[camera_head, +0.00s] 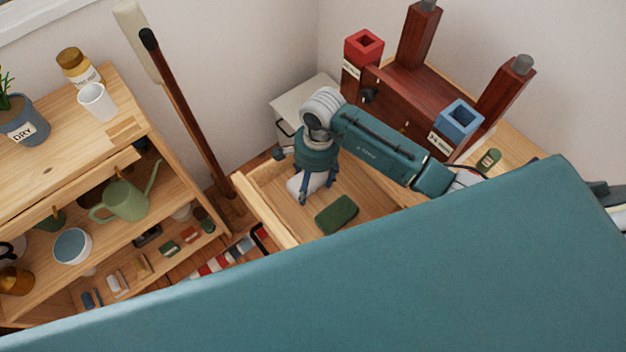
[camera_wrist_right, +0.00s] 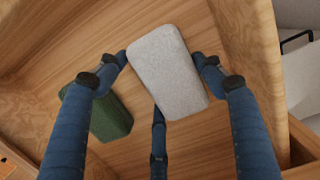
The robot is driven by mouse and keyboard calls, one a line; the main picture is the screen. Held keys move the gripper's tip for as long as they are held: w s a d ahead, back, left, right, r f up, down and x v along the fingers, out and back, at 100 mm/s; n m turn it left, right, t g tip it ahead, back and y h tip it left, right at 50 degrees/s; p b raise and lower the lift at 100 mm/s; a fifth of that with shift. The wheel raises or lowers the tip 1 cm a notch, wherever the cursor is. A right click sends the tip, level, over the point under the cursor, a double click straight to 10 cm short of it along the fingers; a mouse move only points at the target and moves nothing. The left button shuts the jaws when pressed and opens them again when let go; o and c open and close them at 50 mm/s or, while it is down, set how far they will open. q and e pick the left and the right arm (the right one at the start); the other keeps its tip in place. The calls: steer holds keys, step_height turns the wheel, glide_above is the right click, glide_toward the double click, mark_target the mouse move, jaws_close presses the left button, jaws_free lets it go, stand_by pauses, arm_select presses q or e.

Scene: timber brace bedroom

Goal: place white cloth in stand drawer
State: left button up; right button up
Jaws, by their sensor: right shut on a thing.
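The white cloth (camera_head: 299,185), a pale folded block, is held in my right gripper (camera_head: 308,192) inside the open wooden drawer (camera_head: 262,208). In the right wrist view the cloth (camera_wrist_right: 168,72) lies between the blue fingers of the gripper (camera_wrist_right: 161,65), over the drawer's wooden floor (camera_wrist_right: 75,40). I cannot tell whether the cloth touches the floor. A dark green folded cloth or block (camera_head: 337,214) lies in the drawer beside it, and shows in the right wrist view (camera_wrist_right: 108,112) partly behind a finger. My left gripper is not in view.
A red-brown wooden piece (camera_head: 417,38) with upright posts, a red holder (camera_head: 363,45) and a blue holder (camera_head: 459,118) stand behind my right arm. A wooden shelf (camera_head: 122,130) with pots and cups stands left. A long-handled tool (camera_head: 183,110) leans near the drawer.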

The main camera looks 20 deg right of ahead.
steer(key=shift+w+d+f, duration=0.15)
steer(key=shift+w+f, duration=0.05)
steer(key=shift+s, duration=0.1)
steer(key=shift+s+f, duration=0.1)
steer(key=shift+f, duration=0.05)
steer(key=o, duration=1)
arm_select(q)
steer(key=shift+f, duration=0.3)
